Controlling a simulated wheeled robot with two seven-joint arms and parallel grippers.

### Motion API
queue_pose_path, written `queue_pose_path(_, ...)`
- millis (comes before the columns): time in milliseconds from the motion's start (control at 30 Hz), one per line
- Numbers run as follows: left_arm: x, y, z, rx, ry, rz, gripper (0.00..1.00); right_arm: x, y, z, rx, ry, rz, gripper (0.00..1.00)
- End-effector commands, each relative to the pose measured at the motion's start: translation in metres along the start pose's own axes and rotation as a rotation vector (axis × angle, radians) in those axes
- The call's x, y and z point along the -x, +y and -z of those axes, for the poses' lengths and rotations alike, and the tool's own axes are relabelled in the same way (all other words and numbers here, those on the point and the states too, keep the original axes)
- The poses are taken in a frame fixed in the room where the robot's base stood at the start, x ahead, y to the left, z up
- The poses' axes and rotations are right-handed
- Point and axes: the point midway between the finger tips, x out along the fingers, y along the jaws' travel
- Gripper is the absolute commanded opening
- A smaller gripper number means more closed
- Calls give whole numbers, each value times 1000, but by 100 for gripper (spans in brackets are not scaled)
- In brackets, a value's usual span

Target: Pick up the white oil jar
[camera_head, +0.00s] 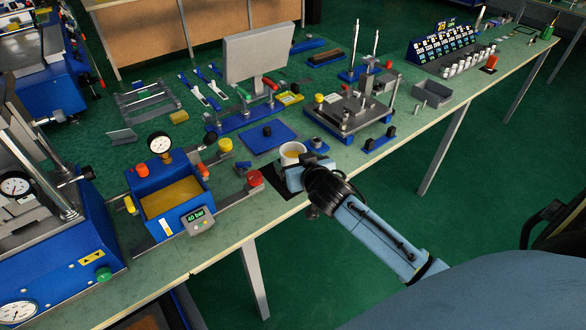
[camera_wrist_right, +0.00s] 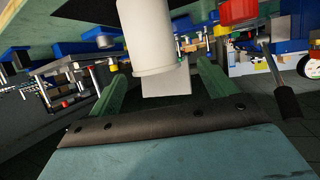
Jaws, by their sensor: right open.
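The white oil jar (camera_head: 290,148) stands upright on a dark mat near the bench's front edge in the head view, with yellowish contents showing at its open top. My right gripper (camera_head: 302,168) is open at the jar's near side and hides its lower part. In the right wrist view the scene looks upside down, and the white jar (camera_wrist_right: 151,38) reaches down from the top edge. The two fingers of my right gripper (camera_wrist_right: 161,72) point toward it, one on each side. I cannot tell whether they touch it. My left gripper is not in view.
A red knob (camera_head: 254,178) on a grey bar stands close left of the jar, by the blue press unit with a gauge (camera_head: 160,143). A flat blue plate (camera_head: 266,137) lies behind it. A small blue block (camera_head: 316,145) is at its right.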

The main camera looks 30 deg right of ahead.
Motion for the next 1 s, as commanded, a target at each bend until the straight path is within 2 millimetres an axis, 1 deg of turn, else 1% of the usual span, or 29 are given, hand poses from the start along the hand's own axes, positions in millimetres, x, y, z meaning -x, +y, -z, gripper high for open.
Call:
queue_pose_path(33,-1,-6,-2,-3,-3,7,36,-5,0,0,0,0,-1,83)
queue_pose_path(100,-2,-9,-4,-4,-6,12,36,-8,0,0,0,0,-1,83)
queue_pose_path(233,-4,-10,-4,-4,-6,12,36,-19,3,1,3,1,-2,83)
queue_pose_path(400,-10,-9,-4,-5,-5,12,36,-45,8,2,2,0,-1,83)
queue_pose_path(500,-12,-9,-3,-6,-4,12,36,-55,8,1,1,0,0,83)
queue_pose_path(600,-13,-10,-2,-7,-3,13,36,-59,8,1,1,-1,0,83)
queue_pose_path(800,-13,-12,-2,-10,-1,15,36,-60,8,2,1,-1,0,83)
queue_pose_path(833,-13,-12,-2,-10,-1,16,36,-60,8,2,1,-1,0,82)
queue_pose_path(1000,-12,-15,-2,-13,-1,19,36,-59,8,2,1,-1,0,59)
